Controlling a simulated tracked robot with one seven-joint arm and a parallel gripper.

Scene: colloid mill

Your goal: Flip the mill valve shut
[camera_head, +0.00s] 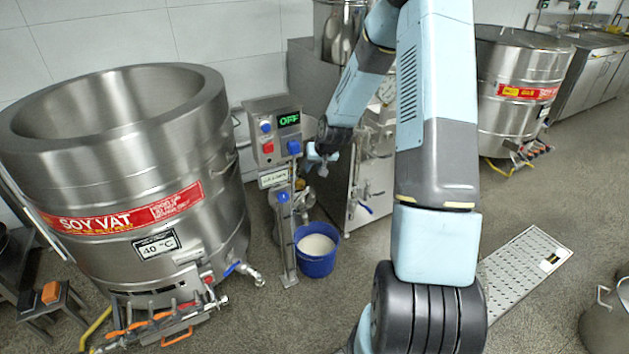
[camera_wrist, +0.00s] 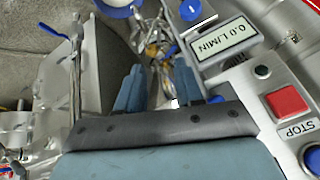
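A steel mill stand (camera_head: 290,240) carries a control box (camera_head: 268,140) with a green OFF display. Below the box, a blue part (camera_head: 283,197) sits on the pipework, and a blue part (camera_wrist: 190,10) also shows beside the flow meter in the wrist view. I cannot tell for certain whether this is the mill valve's handle or how it is set. My gripper (camera_head: 320,160) is just right of the control box. In the wrist view its two blue fingers (camera_wrist: 157,88) are apart, with nothing visible between them.
A blue bucket of white liquid (camera_head: 316,262) stands beside the mill stand. The flow meter (camera_wrist: 225,43) reads 0.0 L/MIN, near a red STOP button (camera_wrist: 288,102). The large soy vat (camera_head: 130,150) is left. A steel cabinet (camera_head: 335,165) stands close right of my gripper.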

